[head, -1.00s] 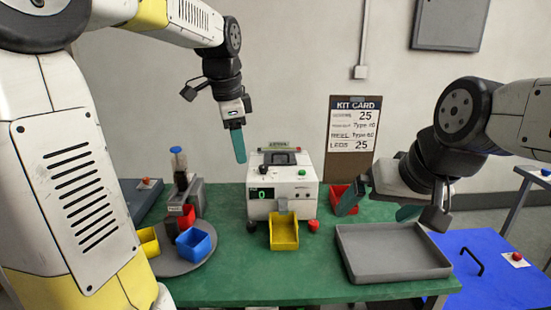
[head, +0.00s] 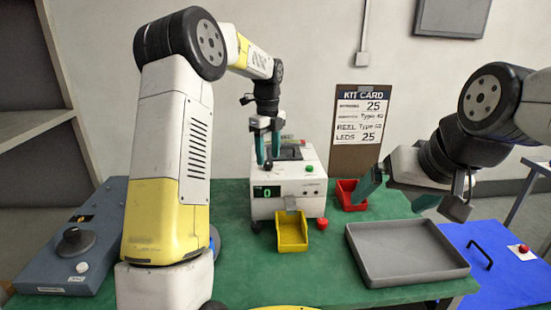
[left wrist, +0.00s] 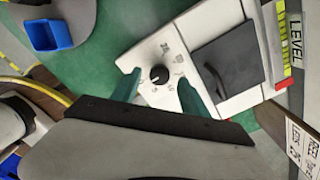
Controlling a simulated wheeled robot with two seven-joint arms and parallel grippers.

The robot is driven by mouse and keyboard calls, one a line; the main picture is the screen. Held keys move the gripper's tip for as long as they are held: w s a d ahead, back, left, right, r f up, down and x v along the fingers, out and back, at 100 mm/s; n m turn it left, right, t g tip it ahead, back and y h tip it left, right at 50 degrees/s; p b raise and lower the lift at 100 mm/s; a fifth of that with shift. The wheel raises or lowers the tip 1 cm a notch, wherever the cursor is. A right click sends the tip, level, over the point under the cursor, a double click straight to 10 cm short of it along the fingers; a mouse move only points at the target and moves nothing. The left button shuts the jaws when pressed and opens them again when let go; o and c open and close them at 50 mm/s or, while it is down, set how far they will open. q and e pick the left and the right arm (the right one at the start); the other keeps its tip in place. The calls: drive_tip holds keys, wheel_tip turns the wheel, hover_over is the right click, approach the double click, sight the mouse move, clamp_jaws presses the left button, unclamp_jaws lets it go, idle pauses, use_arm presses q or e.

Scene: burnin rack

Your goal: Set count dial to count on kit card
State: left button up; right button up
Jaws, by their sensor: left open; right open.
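The counting machine (head: 292,185) is a white box on the green table, with a green display reading 0. The count dial (left wrist: 159,74) is a small black knob with a white pointer and printed marks around it, on the machine's top. My left gripper (head: 268,157) points down over the dial, open, with one teal finger on each side of it in the left wrist view; I cannot tell whether they touch it. The kit card (head: 359,115) stands behind the machine and reads 25 on its top line and LEDS 25. My right gripper (head: 398,196) is open and empty above the grey tray.
A yellow bin (head: 292,232) sits at the machine's front, with a red button (head: 322,224) beside it. A red bin (head: 350,196) and a grey tray (head: 408,252) are to the right. A grey box with a black knob (head: 75,241) is at the left. A blue bin (left wrist: 48,35) shows too.

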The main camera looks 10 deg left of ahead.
use_arm(q)
drive_tip(key=shift+f, duration=1)
clamp_jaws()
